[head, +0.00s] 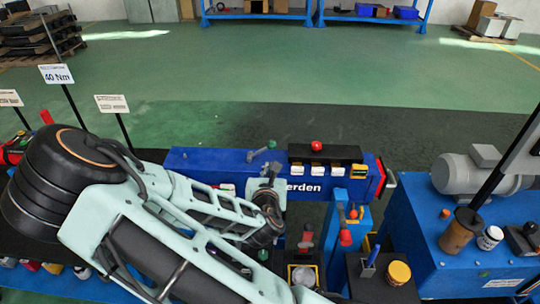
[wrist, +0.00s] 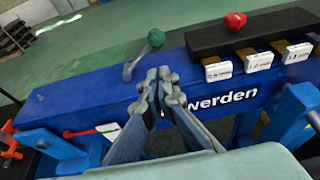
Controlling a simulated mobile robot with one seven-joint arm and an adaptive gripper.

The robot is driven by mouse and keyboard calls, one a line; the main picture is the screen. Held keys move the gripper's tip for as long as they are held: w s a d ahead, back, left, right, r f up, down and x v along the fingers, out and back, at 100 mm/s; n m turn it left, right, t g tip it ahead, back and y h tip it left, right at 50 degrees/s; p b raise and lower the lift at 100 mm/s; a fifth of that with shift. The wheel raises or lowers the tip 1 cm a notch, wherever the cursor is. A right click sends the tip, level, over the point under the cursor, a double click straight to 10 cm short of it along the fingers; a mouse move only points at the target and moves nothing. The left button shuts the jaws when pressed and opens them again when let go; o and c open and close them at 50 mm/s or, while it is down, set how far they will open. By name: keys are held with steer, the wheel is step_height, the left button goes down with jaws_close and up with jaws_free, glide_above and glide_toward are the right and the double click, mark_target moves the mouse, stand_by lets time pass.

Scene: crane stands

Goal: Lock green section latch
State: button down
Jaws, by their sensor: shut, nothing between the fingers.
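A green ball knob (head: 271,145) tops a grey lever (head: 257,154) on the upper side of the blue beam (head: 215,160). In the wrist view the green knob (wrist: 156,38) is just above and beyond my fingertips, with its grey lever (wrist: 133,66) slanting down to the left. My gripper (wrist: 158,76) is shut and empty, in front of the beam, with a small visible gap to the knob. In the head view my gripper (head: 270,172) is partly hidden by my wrist. Whether the latch is locked cannot be told.
A black block (head: 325,154) with a red knob (head: 316,146) and several white tags is right of the lever. Another green knob (head: 263,255) sits lower, near my arm. Blue stands and a grey motor (head: 470,173) are on the right. Open floor lies behind the beam.

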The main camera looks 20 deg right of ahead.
mark_target(262, 150)
steer(key=shift+f+b, duration=0.1)
steer(key=shift+b, duration=0.2)
steer(key=shift+b+x, duration=2.7)
steer(key=shift+x, duration=2.25)
steer(key=shift+w, duration=0.15)
